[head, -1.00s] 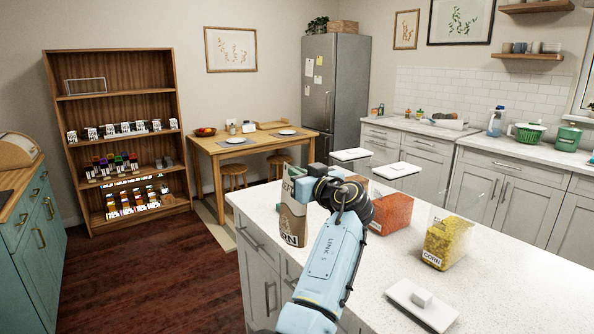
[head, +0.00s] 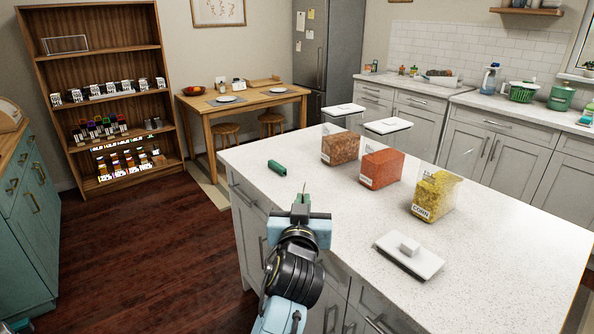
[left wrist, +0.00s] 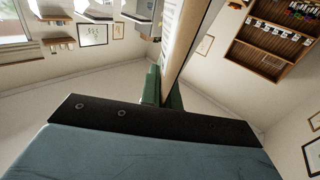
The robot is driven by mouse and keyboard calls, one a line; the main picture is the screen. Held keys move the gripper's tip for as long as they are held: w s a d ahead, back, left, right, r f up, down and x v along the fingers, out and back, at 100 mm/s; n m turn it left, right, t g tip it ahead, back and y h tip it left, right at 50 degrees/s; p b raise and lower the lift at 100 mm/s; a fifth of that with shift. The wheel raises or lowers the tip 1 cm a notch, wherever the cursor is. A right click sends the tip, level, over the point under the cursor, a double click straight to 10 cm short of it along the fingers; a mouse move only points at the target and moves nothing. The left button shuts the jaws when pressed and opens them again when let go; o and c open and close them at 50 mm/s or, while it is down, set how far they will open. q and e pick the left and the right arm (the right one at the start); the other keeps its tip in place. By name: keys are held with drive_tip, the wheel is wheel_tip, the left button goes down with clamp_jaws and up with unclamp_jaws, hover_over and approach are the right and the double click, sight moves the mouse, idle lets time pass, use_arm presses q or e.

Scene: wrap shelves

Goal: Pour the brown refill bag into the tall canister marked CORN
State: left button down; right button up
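The clear canister marked CORN (head: 437,196) stands on the counter, with yellow contents inside and no lid on it. Its white knobbed lid (head: 409,254) lies on the counter in front. My left gripper (head: 304,206) is by the counter's left edge, left of the canister and apart from it. In the left wrist view its green fingers (left wrist: 162,90) close on a thin, pale, printed thing with a brown edge, which looks like the brown refill bag (left wrist: 180,45) seen edge-on. In the head view the bag hardly shows, only a thin line above the fingertips. My right gripper is not in view.
Two lidded canisters with orange contents (head: 340,146) (head: 381,168) stand behind CORN. A small green piece (head: 277,167) lies on the counter's left end. The counter (head: 505,250) is clear at right. A wooden shelf unit (head: 100,60) stands far left.

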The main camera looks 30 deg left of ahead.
use_arm(q)
drive_tip(key=s+d+f+m+t+h, duration=0.1)
drive_tip(key=s+d+f+m+h, duration=0.4)
drive_tip(key=s+d+f+h, duration=0.2)
drive_tip(key=shift+s+d+t+h, duration=0.25)
drive_tip(key=shift+s+t+h, duration=0.15)
drive_tip(key=shift+s, duration=0.3)
